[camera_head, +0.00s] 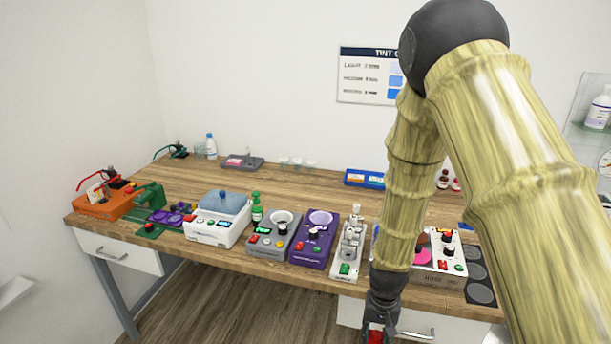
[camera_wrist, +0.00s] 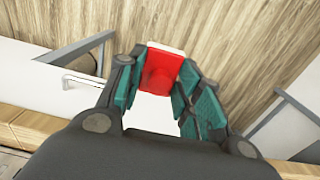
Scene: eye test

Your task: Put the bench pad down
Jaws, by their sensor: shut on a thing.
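My gripper (camera_head: 377,325) hangs in front of the workbench's front edge, low and near the bottom of the head view. In the wrist view its teal fingers (camera_wrist: 157,88) are shut on a red thing with a pale edge (camera_wrist: 160,71). Only a bit of this red thing (camera_head: 376,337) shows in the head view. I cannot tell from its shape whether it is the bench pad. A dark mat with grey discs (camera_head: 481,272) lies at the bench's right front, partly hidden by my arm.
The wooden workbench (camera_head: 300,185) has a front row of devices, including a white one with a blue top (camera_head: 217,221) and a purple one (camera_head: 313,240). A blue tray (camera_head: 363,179) stands farther back. The middle strip of benchtop is mostly clear. Drawers sit under the front edge.

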